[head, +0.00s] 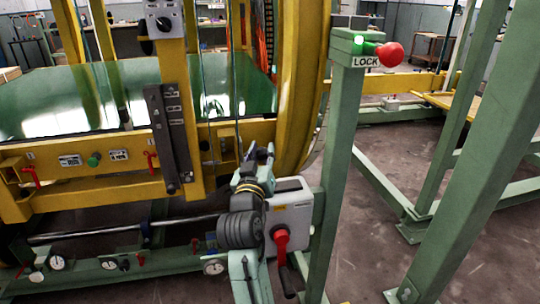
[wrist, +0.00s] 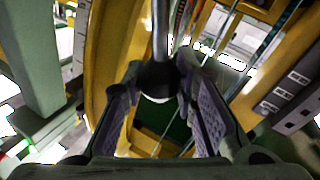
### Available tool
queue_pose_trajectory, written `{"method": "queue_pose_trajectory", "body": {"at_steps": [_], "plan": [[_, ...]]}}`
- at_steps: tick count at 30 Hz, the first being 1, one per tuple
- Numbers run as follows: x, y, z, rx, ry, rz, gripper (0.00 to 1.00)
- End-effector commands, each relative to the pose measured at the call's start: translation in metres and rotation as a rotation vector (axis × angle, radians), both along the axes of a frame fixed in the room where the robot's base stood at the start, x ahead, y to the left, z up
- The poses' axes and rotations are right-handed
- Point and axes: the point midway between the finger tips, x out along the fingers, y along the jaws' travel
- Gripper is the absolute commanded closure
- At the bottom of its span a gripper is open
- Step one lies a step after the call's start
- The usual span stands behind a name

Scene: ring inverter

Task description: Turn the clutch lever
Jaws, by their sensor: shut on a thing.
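My gripper (head: 258,155) is at the middle of the head view, in front of the yellow ring and above a grey box. In the wrist view my gripper (wrist: 160,90) has its two purple-padded fingers on either side of a black knob (wrist: 157,77) on a metal rod (wrist: 160,35). It is shut on this knob, which appears to be the end of the clutch lever. The rod runs up out of the wrist view.
A green post (head: 342,160) marked LOCK, with a red knob (head: 391,54) and a lit green light, stands right of my arm. A grey box (head: 290,212) with a red handle (head: 281,246) is close by. The yellow ring (head: 297,90) rises behind.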

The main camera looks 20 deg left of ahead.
Motion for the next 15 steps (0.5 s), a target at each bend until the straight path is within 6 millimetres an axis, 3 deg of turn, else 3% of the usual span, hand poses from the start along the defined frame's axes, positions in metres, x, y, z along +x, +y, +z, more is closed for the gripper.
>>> {"method": "queue_pose_trajectory", "body": {"at_steps": [15], "plan": [[-0.012, 0.018, -0.009, -0.163, -0.109, 0.001, 1.00]]}}
